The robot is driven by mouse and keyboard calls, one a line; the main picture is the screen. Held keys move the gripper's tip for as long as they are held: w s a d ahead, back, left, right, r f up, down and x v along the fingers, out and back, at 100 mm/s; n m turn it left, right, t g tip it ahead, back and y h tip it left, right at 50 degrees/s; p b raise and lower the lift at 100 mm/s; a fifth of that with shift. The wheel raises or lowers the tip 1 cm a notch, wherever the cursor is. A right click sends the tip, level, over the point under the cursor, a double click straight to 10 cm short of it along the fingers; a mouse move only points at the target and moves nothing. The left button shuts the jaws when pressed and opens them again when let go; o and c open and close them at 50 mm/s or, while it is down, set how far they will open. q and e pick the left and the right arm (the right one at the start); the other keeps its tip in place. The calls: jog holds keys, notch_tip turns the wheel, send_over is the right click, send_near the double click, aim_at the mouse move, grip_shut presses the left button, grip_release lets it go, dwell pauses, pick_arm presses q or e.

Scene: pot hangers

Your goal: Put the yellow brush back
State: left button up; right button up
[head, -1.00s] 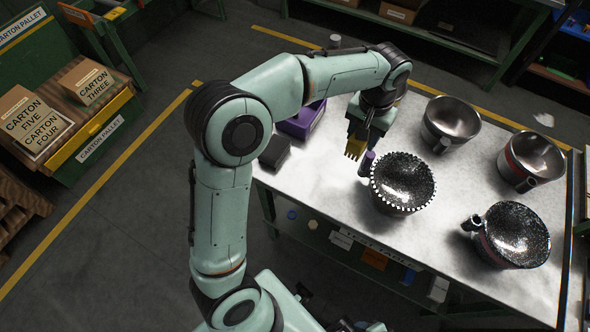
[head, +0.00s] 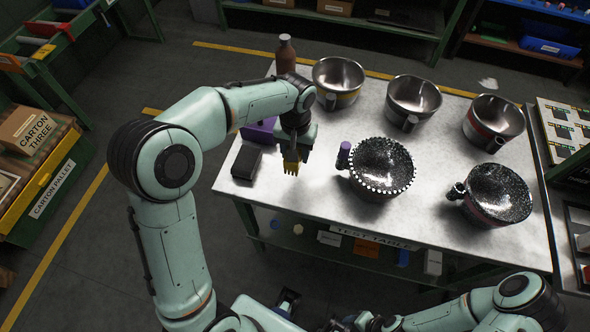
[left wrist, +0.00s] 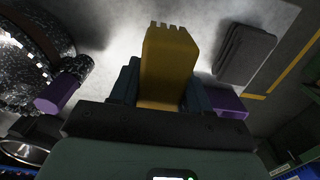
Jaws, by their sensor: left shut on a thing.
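The yellow brush (head: 291,162) is in my left gripper (head: 293,148), its toothed end pointing down in the head view. In the left wrist view the brush (left wrist: 167,62) stands out between the dark fingers of my left gripper (left wrist: 162,92). The gripper is shut on it, over the left part of the table, between the black block and the purple-handled pot. A purple box (head: 262,130) is left of the gripper, partly hidden by my arm; purple also shows in the left wrist view (left wrist: 230,104). My right arm shows at lower right; its fingers are not clear.
A black block (head: 246,162) lies near the table's left edge. A dark speckled pot with a purple handle (head: 382,168) stands right of the brush. Another speckled pot (head: 498,193), several metal pots and a brown bottle (head: 286,54) share the table (head: 330,205).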

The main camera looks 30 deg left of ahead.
pick_arm(q)
notch_tip(320, 180, down, 9)
jog(key=shift+r+b, duration=0.15)
jog(key=shift+b, duration=0.15)
jog(key=o, duration=1.2)
jog(key=shift+r, duration=0.2)
notch_tip(320, 180, up, 12)
jog(key=shift+f+p, duration=0.15)
jog(key=shift+p, duration=0.5)
